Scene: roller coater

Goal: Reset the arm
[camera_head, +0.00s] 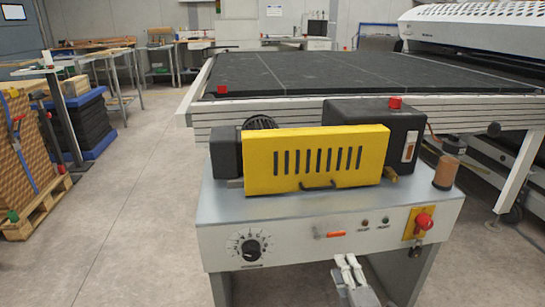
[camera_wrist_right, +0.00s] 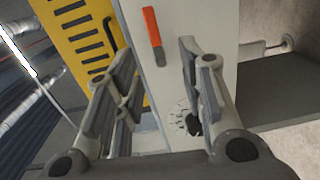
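My right gripper (camera_head: 347,263) shows at the bottom of the head view, in front of the roller coater's grey control panel (camera_head: 290,243). In the right wrist view my right gripper (camera_wrist_right: 158,85) has its fingers spread apart with nothing held between them. The panel face (camera_wrist_right: 180,70) lies beyond the fingers. An orange switch (camera_wrist_right: 152,27) shows there near the top, and it is the orange lever (camera_head: 330,234) on the panel in the head view. A dial (camera_wrist_right: 188,120) is partly hidden behind the right finger. My left gripper is in neither view.
The coater carries a yellow slotted cover (camera_head: 315,160), a black dial (camera_head: 251,249) and a red emergency button (camera_head: 424,221). A large dark-topped table (camera_head: 330,73) stands behind it. A pallet with brown stacks (camera_head: 28,150) is at left. The floor (camera_head: 130,220) between is clear.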

